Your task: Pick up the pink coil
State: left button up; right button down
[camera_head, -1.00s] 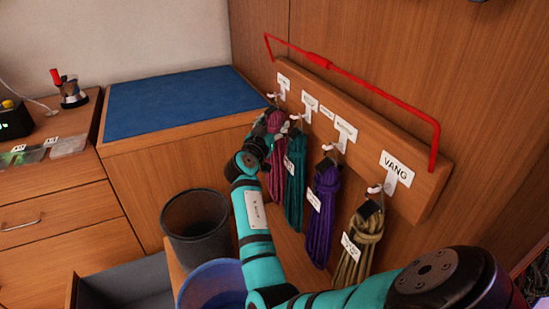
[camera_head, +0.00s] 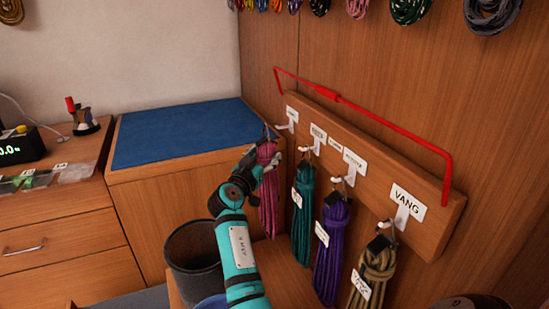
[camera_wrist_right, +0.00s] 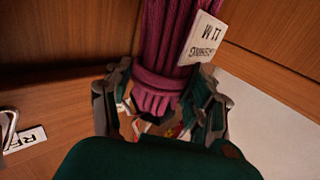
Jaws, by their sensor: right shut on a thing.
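The pink coil (camera_head: 269,205) hangs upright at the far left end of the row of coils. Its top loop is just left of the leftmost white hook (camera_head: 284,127); I cannot tell whether it is clear of the hook. My right gripper (camera_head: 264,170) is shut on the coil's upper part. In the right wrist view, the gripper fingers (camera_wrist_right: 160,117) close around the gathered neck of the pink coil (camera_wrist_right: 160,50), with a white length tag (camera_wrist_right: 201,38) beside it. My left gripper is not in view.
Teal (camera_head: 302,215), purple (camera_head: 331,250) and olive (camera_head: 372,275) coils hang to the right on the wooden hook board (camera_head: 440,225). A red bar (camera_head: 390,115) runs above it. A dark bin (camera_head: 193,255) stands below left. A blue-topped cabinet (camera_head: 180,135) is behind.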

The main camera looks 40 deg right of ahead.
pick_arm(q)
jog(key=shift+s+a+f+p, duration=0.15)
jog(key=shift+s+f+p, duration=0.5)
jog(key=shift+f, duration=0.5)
pick_arm(e)
notch_tip(320, 180, up, 14)
jog(key=a, duration=0.2)
jog(key=shift+w+a, duration=0.3)
jog(key=shift+w, duration=0.1)
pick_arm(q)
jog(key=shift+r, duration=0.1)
pick_arm(e)
jog(key=shift+r, duration=0.1)
